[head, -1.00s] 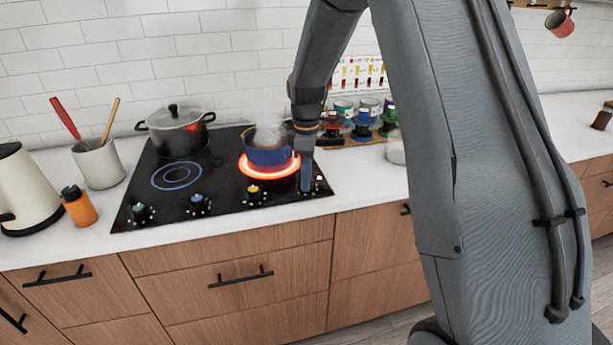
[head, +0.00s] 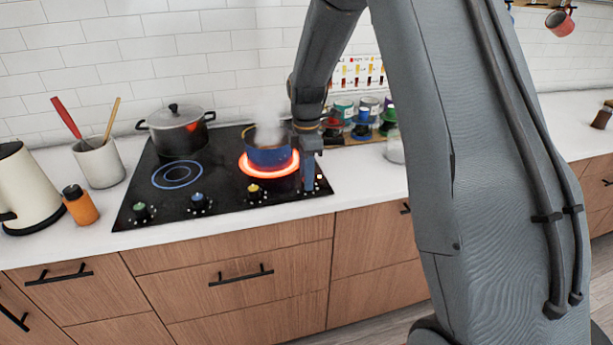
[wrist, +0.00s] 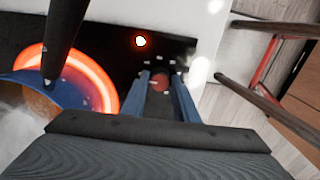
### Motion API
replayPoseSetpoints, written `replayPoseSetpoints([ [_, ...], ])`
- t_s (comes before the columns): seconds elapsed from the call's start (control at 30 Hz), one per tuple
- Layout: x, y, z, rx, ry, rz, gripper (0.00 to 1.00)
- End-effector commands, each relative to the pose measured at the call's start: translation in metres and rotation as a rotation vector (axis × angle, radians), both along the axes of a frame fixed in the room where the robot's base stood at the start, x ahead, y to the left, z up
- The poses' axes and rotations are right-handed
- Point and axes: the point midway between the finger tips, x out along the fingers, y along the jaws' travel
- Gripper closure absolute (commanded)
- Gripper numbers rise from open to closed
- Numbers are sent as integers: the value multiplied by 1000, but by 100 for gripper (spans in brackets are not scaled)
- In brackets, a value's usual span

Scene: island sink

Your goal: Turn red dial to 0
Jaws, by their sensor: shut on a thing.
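The red dial (wrist: 159,84) shows in the wrist view between the two blue fingers of my gripper (wrist: 162,78). My gripper is shut on it, with a finger on either side. In the head view, my gripper (head: 309,182) points down at the front right corner of the black cooktop (head: 230,203), and the red dial is hidden behind it. The number the dial points to cannot be read.
A steaming blue pot (head: 267,156) stands on the glowing burner (head: 245,168), close left of my gripper. Yellow (head: 253,191), blue (head: 199,201) and green (head: 140,210) dials line the cooktop's front. A lidded grey pot (head: 180,135) stands behind.

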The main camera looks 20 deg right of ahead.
Motion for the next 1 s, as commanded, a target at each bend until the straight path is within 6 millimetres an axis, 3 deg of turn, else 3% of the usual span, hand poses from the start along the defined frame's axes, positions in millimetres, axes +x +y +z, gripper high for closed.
replayPoseSetpoints([
  [0.17, 1, 0, 2, -1, -4, 1, 95],
  [0.2, 1, 0, 2, -1, -4, 1, 71],
  [0.3, 1, 0, 1, -1, -3, 1, 54],
  [0.67, 1, 0, 4, 0, -3, 0, 54],
  [1.0, 2, 0, 53, -1, -6, 0, 54],
])
